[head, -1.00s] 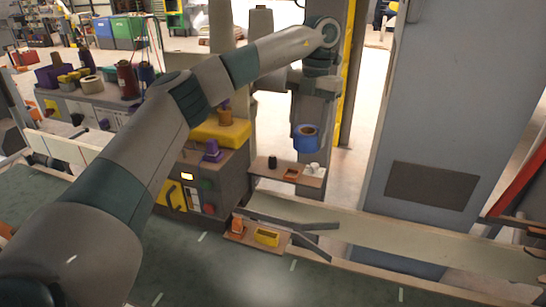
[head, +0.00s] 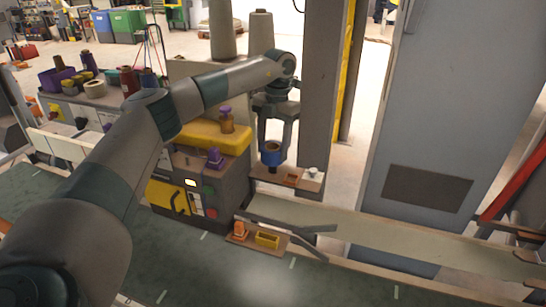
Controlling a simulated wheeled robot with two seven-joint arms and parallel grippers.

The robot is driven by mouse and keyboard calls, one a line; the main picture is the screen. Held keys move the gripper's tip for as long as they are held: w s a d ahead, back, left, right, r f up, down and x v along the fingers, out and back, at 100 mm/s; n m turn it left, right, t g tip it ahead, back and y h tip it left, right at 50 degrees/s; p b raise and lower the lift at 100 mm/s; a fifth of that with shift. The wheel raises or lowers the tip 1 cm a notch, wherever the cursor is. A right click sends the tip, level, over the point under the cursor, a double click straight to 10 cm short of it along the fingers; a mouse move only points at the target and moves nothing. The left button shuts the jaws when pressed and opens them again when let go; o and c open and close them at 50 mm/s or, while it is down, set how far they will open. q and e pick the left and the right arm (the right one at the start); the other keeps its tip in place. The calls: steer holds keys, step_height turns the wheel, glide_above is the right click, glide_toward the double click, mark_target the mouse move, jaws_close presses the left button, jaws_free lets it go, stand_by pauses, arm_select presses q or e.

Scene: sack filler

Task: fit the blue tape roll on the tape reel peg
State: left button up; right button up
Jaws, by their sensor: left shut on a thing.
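The blue tape roll (head: 270,158), with a brown inner core, is held upright-axis in my left gripper (head: 271,148). The gripper points down, with its fingers shut on the roll. The short black peg (head: 272,169) on the small wooden shelf (head: 258,179) shows just below the roll, mostly hidden by it. The roll appears lined up over the peg; I cannot tell whether it touches the peg or is apart from it. My right gripper is out of view.
An orange-brown square piece (head: 291,178) and a white item (head: 311,172) stand on the same shelf, right of the peg. The yellow-topped machine (head: 212,135) is close on the left. A grey post (head: 321,90) rises just behind on the right.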

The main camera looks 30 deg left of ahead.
mark_target(272, 158)
arm_select(q)
steer(key=shift+f+p, duration=0.3)
steer(key=shift+p, duration=0.1)
step_height(272, 158, down, 3)
steer(key=shift+r+p, duration=0.1)
steer(key=shift+p, duration=0.75)
steer(key=shift+f, duration=0.25)
steer(key=shift+f, duration=0.15)
steer(key=o, duration=1.1)
steer(key=shift+c, duration=0.2)
steer(key=shift+a+f, duration=0.1)
